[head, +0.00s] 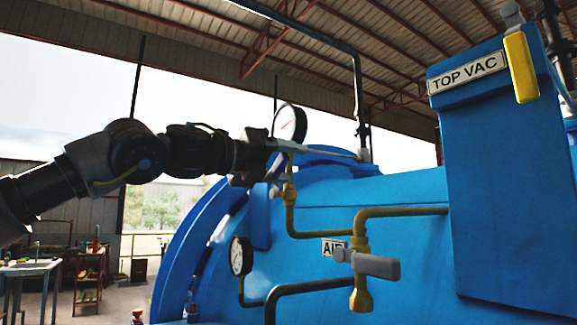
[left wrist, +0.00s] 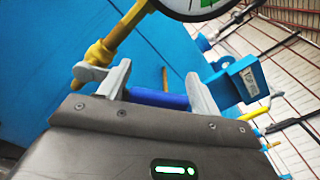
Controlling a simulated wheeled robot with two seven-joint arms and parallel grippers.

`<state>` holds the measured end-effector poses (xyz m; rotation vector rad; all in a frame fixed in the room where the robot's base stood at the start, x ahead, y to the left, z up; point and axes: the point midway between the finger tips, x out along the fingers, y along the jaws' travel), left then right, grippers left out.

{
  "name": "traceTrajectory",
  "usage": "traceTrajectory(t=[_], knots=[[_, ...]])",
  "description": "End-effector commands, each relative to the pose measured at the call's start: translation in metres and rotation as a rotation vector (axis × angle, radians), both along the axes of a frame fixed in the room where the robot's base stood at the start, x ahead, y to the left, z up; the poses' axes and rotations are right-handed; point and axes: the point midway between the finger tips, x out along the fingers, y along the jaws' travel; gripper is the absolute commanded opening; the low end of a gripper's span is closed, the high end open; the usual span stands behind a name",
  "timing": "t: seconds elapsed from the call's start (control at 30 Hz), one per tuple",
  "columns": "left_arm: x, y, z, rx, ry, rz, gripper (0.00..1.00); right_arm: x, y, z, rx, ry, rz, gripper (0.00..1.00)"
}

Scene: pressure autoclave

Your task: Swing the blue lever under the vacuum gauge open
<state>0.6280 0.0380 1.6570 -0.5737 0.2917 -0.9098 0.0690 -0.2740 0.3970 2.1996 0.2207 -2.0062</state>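The vacuum gauge (head: 291,123), a round white dial, stands on a yellow pipe (head: 291,190) above the blue tank (head: 390,195). Its lower rim also shows at the top of the left wrist view (left wrist: 197,6). The blue lever (left wrist: 158,99) shows in the left wrist view as a dark blue bar running across between my fingers. In the head view it is mostly hidden by my gripper. My left gripper (head: 280,168) is just below the gauge, its fingers (left wrist: 160,80) wide apart on either side of the lever. Whether a finger touches it, I cannot tell. My right gripper is not in view.
A yellow pipe with a grey-handled valve (head: 376,265) sits lower right by the AIR label (head: 333,247). A second gauge (head: 241,256) is lower left. The TOP VAC box (head: 500,170) with a yellow handle (head: 521,68) stands at right. Open air lies left.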

Motion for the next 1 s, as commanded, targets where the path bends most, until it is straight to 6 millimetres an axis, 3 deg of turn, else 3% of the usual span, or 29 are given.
traceTrajectory(t=[0.17,0.7,1.0], knots=[[-0.005,0.006,-0.001,-0.002,-0.001,-0.001,0.64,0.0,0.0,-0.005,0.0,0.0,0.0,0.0],[-0.058,0.08,-0.002,-0.001,-0.001,0.0,0.64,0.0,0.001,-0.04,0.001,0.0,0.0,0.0],[-0.064,0.087,0.0,0.0,0.0,0.0,0.64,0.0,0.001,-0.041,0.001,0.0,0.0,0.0]])
